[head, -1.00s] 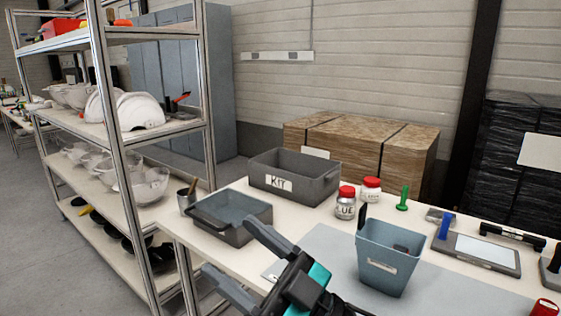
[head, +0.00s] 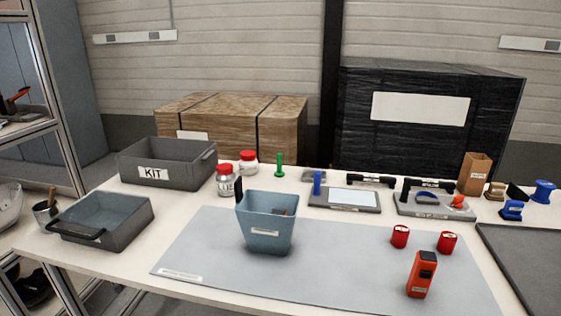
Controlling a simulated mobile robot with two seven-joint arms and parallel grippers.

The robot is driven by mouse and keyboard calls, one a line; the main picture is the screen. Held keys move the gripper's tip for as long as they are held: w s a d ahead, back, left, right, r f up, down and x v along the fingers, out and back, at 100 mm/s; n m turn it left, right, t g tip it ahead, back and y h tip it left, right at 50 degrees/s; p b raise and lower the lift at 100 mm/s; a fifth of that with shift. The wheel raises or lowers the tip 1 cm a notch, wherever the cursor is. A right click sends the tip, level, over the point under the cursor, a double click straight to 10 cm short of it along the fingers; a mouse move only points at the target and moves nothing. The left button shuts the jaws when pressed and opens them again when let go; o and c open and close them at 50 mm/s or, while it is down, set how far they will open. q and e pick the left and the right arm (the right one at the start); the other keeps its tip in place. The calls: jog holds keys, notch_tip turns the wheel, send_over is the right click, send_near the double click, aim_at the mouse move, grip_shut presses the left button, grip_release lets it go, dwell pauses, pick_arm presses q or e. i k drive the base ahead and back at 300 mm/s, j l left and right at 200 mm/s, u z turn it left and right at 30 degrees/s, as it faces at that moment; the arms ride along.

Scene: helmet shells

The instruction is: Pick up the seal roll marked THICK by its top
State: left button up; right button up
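Two small red cylinders with pale label marks stand upright near the right end of the grey mat. One is the left red roll (head: 400,236). The other is the right red roll (head: 447,242), close beside it. They look like the seal rolls, but their labels are too small to read, so I cannot tell which is marked THICK. Neither of my grippers is in view.
An orange device (head: 422,274) stands just in front of the red rolls. A blue bin (head: 266,232) stands on the grey mat (head: 330,270). A KIT box (head: 153,172) and a grey tray (head: 128,232) are at left. Tools line the table's back; a dark tray (head: 520,262) is at right.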

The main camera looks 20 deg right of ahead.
aim_at(401, 234)
jog(key=z, duration=1.65)
jog(key=i+l, duration=0.1)
jog(key=l, duration=0.3)
jog(key=i+l, duration=0.1)
jog(key=l, duration=0.3)
jog(key=i+l, duration=0.15)
jog(key=l, duration=0.2)
